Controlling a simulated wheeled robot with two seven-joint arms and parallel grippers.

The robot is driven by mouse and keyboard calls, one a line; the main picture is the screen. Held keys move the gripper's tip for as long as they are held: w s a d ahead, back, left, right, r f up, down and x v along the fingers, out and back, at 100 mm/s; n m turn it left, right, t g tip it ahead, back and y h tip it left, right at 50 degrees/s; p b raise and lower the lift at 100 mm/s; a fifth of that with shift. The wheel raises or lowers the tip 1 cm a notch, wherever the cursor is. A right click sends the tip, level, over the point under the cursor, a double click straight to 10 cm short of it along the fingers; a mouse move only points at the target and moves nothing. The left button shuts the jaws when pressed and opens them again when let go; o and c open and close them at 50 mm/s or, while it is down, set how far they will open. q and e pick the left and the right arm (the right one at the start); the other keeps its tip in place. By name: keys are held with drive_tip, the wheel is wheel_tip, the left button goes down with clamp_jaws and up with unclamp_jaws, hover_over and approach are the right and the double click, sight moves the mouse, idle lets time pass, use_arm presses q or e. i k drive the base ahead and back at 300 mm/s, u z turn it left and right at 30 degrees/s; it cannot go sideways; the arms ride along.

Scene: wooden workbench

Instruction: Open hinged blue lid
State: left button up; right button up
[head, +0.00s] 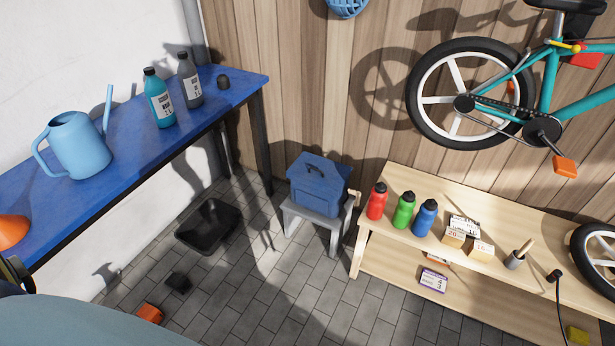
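A blue box (313,197) with a hinged blue lid (320,171) stands on a small grey stool (318,228) on the floor, near the middle of the head view. The lid looks shut, with a dark handle (315,170) on top. Neither of my grippers can be made out in this view.
A blue table (210,101) at the left bears a watering can (78,146) and bottles. The wooden workbench (501,240) at the right bears red, green and blue bottles (425,218). A black tray (208,225) lies on the floor left of the stool. Tiled floor in front is mostly clear.

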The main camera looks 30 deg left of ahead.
sight(329, 176)
drive_tip(key=u, duration=0.7)
drive_tip(key=i, duration=0.6)
drive_tip(key=u, duration=0.8)
drive_tip(key=i, duration=1.05)
drive_tip(key=z, duration=0.1)
